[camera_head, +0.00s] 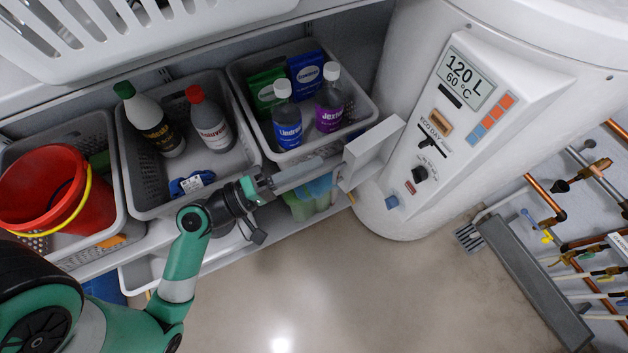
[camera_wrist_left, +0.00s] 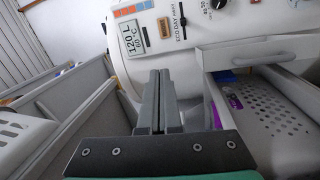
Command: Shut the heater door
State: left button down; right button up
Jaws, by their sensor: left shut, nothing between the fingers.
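The white water heater (camera_head: 410,90) stands at the back right, with a display, switches and a knob on its control panel (camera_head: 465,100). The heater door (camera_head: 372,150) is a white, shallow box-like panel that sticks out from the heater's left side, open. My left gripper (camera_head: 318,170) is shut and empty, its fingers pointing toward the door just left of it. Whether the tips touch it I cannot tell in the head view. In the left wrist view the shut fingers (camera_wrist_left: 159,90) point at the heater (camera_wrist_left: 150,60), and the door (camera_wrist_left: 265,50) lies to their right, apart from them. My right gripper is out of view.
Grey baskets with bottles (camera_head: 330,100) and a red bucket (camera_head: 55,190) fill the shelf on the left, close behind my left arm. A laundry basket (camera_head: 150,40) is above. Copper pipes (camera_head: 545,195) are at the right. The floor (camera_head: 340,270) in front is clear.

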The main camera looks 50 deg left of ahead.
pick_arm(q)
jog(key=s+a+f+n+y+b, duration=0.1)
jog(key=f+b, duration=0.1)
jog(key=f, duration=0.4)
jog(key=s+a+f+n+g+y+b, duration=0.1)
jog(key=s+f+b, duration=0.15)
jog(key=f, duration=0.25)
jog(key=s+a+f+n+y+b, duration=0.1)
jog(key=f+b, duration=0.2)
jog(key=f, duration=0.3)
jog(key=w, duration=1)
jog(key=shift+w+n, duration=0.15)
jog(key=shift+n, duration=0.15)
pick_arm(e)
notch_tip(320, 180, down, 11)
pick_arm(q)
jog(key=shift+y, duration=0.3)
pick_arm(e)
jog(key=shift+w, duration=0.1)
